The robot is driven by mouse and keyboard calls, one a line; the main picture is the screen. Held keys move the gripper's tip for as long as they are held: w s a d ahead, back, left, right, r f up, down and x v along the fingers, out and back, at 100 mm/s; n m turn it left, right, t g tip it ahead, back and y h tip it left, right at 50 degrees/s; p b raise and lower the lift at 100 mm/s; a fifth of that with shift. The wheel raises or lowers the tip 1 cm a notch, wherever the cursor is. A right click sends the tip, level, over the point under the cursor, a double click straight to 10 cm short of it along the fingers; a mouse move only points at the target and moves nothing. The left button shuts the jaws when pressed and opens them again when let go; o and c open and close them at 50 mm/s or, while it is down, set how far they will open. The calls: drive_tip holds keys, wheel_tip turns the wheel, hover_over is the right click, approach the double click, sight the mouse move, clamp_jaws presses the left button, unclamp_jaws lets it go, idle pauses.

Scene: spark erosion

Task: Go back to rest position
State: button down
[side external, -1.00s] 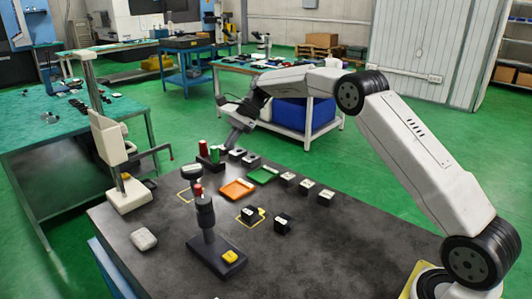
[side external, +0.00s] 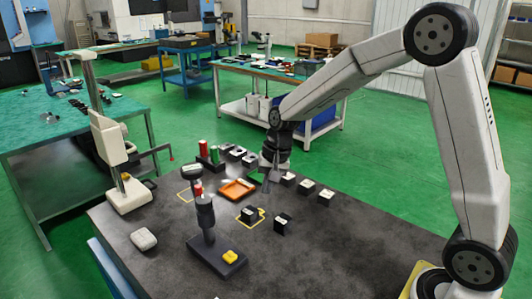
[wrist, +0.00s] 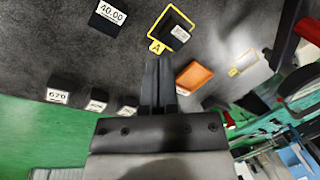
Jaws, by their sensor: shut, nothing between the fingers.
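The wrist view also shows the orange tray (wrist: 194,76) to the right of the fingers. A dark block (wrist: 174,28) in a yellow outline marked A lies just beyond the fingertips.
Several small labelled blocks (side external: 306,187) stand along the table's (side external: 330,245) far edge. A white height gauge (side external: 112,145) is at the left. The table's right part is clear.

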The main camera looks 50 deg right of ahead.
drive_tip(key=s+f+n, duration=0.1)
drive_tip(key=s+n, duration=0.2)
drive_tip(key=s, duration=0.2)
drive_tip(key=s+a+f+n+h, duration=0.1)
drive_tip(key=s+n, duration=0.1)
drive_tip(key=s, duration=0.3)
drive_tip(key=s+f+n+t+h, duration=0.1)
drive_tip(key=s+n, duration=0.2)
drive_tip(key=s, duration=0.2)
drive_tip(key=shift+s+a+f+n, duration=0.15)
drive_tip(key=shift+s+f+n, duration=0.15)
drive_tip(key=shift+s+f, duration=0.1)
